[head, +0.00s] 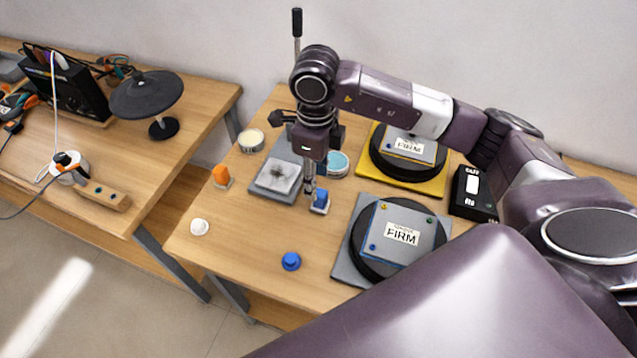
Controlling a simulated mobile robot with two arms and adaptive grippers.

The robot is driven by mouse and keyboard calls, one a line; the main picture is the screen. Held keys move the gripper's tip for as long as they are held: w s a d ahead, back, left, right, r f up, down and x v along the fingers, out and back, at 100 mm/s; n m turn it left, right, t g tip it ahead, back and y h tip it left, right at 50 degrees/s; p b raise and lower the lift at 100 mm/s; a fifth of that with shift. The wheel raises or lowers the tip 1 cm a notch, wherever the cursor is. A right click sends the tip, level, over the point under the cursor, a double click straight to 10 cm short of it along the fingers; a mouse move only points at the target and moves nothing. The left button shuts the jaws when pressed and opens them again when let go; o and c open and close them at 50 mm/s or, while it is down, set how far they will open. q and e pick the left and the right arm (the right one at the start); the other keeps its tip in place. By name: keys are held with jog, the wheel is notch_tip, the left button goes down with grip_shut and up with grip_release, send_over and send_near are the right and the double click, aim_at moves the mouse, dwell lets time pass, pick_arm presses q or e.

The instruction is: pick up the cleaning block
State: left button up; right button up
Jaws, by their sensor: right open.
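A small blue block (321,198) on a white base stands on the right-hand table, just under my right gripper; it looks like the cleaning block. My right gripper (311,190) points down with its fingers at the block's upper left side. The fingers are open, and the view is too small to tell whether they touch the block. The gripper hides part of the block's surroundings. My left gripper is not in view.
Close by are a grey plate with a mesh pad (278,178), an orange piece (221,175), a blue knob (291,261), a white knob (200,227) and a teal-lidded tin (338,164). Round black pads labelled FIRM (436,240) stand to the right.

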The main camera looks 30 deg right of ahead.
aim_at(320, 193)
jog(key=f, duration=0.1)
jog(key=s+f+p, duration=0.1)
jog(key=shift+d+f, duration=0.2)
jog(key=shift+f, duration=0.2)
jog(key=f+p, duration=0.1)
jog(key=f, duration=0.1)
jog(key=f+p, duration=0.1)
jog(key=f, duration=0.1)
jog(key=shift+w+d+f, duration=0.1)
jog(key=shift+w+d, duration=0.1)
jog(key=shift+c, duration=0.4)
jog(key=c, duration=0.5)
grip_shut()
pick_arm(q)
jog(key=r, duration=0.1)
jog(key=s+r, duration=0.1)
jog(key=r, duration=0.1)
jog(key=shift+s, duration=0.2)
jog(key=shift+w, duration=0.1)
